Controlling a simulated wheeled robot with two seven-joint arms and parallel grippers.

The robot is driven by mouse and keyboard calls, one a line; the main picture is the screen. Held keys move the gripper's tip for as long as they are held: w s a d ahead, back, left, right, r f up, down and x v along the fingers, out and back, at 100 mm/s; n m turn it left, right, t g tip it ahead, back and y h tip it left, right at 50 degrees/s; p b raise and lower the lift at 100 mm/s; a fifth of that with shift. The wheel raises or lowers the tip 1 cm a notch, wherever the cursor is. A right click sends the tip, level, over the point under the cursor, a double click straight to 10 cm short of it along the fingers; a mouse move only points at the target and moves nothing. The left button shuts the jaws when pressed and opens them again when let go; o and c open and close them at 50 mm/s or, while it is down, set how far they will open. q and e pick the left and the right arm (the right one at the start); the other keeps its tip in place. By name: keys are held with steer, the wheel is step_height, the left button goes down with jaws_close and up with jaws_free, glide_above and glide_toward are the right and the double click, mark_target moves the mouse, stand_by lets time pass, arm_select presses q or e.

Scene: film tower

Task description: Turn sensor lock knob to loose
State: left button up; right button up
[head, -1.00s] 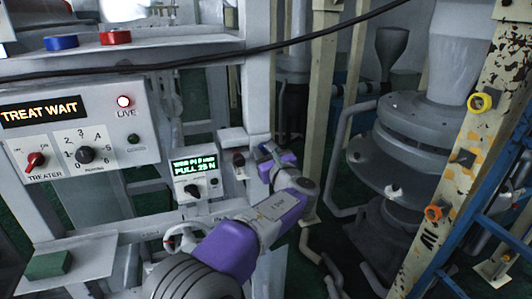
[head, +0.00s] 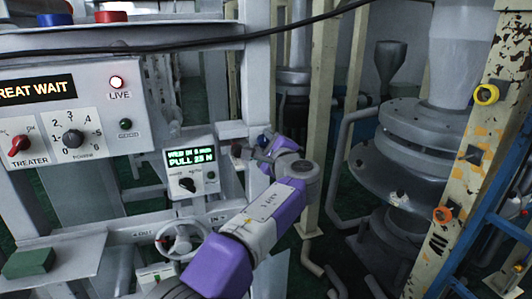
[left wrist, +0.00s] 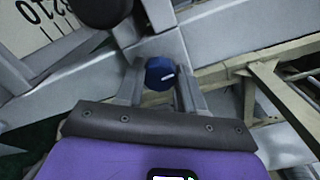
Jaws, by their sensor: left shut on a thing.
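A blue knob (left wrist: 160,73) with a white line mark sits between my left gripper's fingertips (left wrist: 158,85) in the left wrist view. The white line lies nearly level, tilted slightly up to the right. My left gripper (head: 266,149) is shut on this knob, at the right end of the grey frame beam. In the head view only a small blue bit of the knob (head: 263,140) shows, and the fingers and wrist hide the rest. I cannot read any lock or loose label near it. My right gripper is in neither view.
A small panel with a green display (head: 191,157) and a handwheel (head: 180,241) are further left. A cream post (head: 325,110) stands close to the right. A black cable (head: 190,43) crosses above.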

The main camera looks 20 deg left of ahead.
arm_select(q)
steer(key=n+b, duration=0.3)
steer(key=n, duration=0.1)
steer(key=shift+f, duration=0.15)
steer(key=shift+n+b, duration=1)
steer(key=shift+n, duration=1.1)
steer(key=o, duration=1)
steer(key=shift+o, duration=0.2)
steer(key=b+v, duration=0.2)
steer(key=v, duration=0.5)
steer(key=shift+s+b, duration=0.3)
steer(key=shift+s, duration=0.05)
